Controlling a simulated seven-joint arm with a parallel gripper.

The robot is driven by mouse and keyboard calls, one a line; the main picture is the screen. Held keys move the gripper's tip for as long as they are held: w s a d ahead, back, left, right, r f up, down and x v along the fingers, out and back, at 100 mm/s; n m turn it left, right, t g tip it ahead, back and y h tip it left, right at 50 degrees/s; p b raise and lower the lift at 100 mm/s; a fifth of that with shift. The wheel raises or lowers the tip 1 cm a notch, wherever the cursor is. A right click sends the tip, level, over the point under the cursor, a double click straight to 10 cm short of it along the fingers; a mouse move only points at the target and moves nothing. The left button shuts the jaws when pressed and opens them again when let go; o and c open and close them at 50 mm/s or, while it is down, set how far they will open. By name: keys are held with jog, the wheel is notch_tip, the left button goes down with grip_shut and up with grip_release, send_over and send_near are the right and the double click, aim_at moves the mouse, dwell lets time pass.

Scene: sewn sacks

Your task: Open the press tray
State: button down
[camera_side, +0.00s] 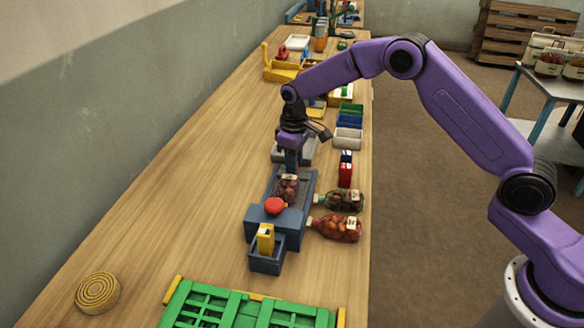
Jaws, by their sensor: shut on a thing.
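The press (289,220) is a blue-grey block with a red knob (275,206) on top. Its blue-grey tray (308,184) extends from the far side of the block. A netted sack of dark red contents with a pale label (289,188) lies in the tray. My gripper (291,168) points down at the far end of the tray, just beyond the sack. It is shut at the tray's far end; the fingertips and the exact grip are too small to see clearly.
Two filled sacks, one dark (343,200) and one orange-red (338,228), lie right of the press. A blue bin (267,264) holding a yellow box stands in front. A green crate (245,312) and rope coil (97,292) are nearer.

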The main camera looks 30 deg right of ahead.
jog(key=c, duration=1.2)
grip_release()
notch_tip(320, 180, up, 18)
jog(key=shift+f, duration=0.25)
jog(key=s+a+n, duration=0.2)
jog(key=s+n, duration=0.1)
jog(key=s, duration=1.9)
jog(key=s+d+f+n, duration=0.1)
jog(key=s+d, duration=0.4)
jog(key=s, duration=0.5)
jog(key=s+d+f+n, duration=0.2)
jog(key=s+d, duration=0.3)
jog(key=s, duration=0.5)
jog(key=shift+s+d+f, duration=0.15)
jog(key=shift+f, duration=0.6)
